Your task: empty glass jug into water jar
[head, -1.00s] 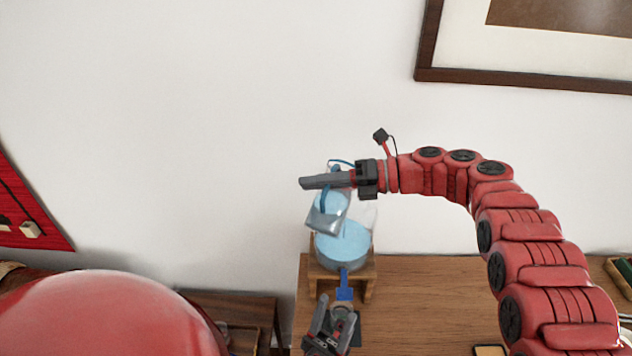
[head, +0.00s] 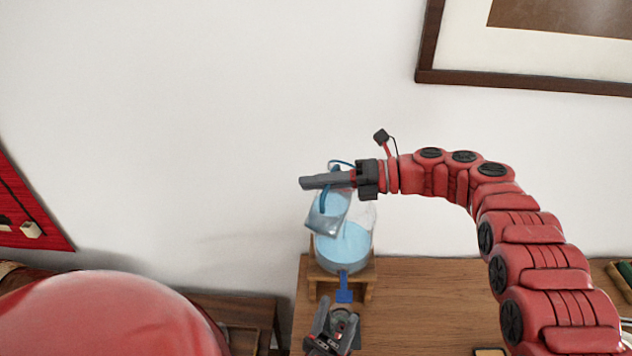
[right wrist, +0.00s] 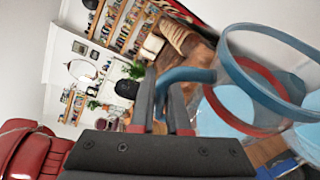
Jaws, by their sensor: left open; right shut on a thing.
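The glass jug (head: 326,217), with a blue handle and rim, is tilted over the water jar (head: 345,246) in the head view. My right gripper (head: 328,181) is shut on the jug's handle. The right wrist view shows the blue handle (right wrist: 178,78) between the fingers, with light blue water in the glass. The water jar is clear, holds light blue water and stands on a wooden stand (head: 368,275). A blue tap (head: 344,290) is at its front. My left gripper (head: 332,325) is open and empty, below the tap near a round, partly hidden object.
The wooden table (head: 430,300) is mostly clear right of the stand. A white wall (head: 200,120) is behind the jar, with a framed picture (head: 520,82) at upper right. A lower dark wooden surface (head: 240,308) lies to the left.

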